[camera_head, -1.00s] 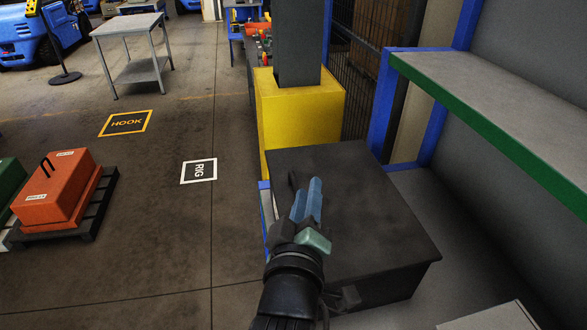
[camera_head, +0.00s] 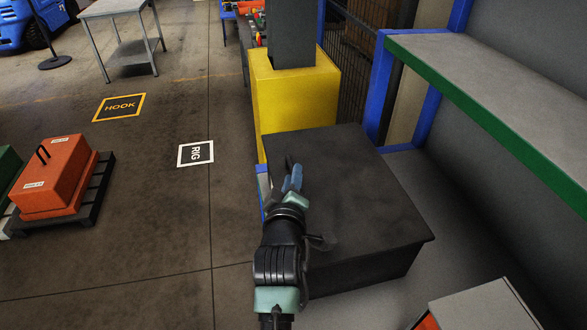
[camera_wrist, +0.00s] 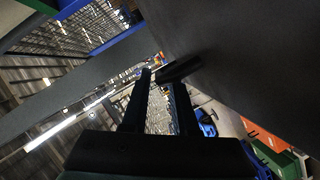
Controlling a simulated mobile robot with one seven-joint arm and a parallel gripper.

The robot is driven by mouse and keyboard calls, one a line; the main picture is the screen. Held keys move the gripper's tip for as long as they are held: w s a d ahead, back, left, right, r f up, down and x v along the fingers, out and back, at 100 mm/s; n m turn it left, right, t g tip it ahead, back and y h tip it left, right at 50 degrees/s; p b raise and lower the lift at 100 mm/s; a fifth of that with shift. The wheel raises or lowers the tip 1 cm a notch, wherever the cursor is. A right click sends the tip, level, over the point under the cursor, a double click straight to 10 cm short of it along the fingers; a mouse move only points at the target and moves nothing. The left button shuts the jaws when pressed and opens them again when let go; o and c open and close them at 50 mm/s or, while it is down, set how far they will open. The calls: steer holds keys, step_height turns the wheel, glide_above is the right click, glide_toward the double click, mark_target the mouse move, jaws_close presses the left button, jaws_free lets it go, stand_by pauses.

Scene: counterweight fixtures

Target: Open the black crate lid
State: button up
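The black crate (camera_head: 365,275) stands on a grey surface to the right of the floor markings. Its flat black lid (camera_head: 350,190) lies level on top and looks closed. My gripper (camera_head: 292,178) is at the lid's left edge in the head view, with its blue-looking fingers pointing away from the camera. In the wrist view, the fingers of my gripper (camera_wrist: 160,78) are apart. A short dark bar (camera_wrist: 185,69), perhaps a lid handle, crosses close to one fingertip. I cannot tell whether they touch. The arm hides part of the crate's left side.
A yellow block with a dark post (camera_head: 295,105) stands right behind the crate. A green-edged shelf (camera_head: 480,90) overhangs on the right. A grey-topped box (camera_head: 485,308) is at the lower right. An orange weight (camera_head: 55,180) sits on a pallet at left. Floor between is clear.

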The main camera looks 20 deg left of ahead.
steer(key=shift+x, duration=1.25)
steer(key=shift+s, duration=0.1)
jaws_close()
stand_by(0.5)
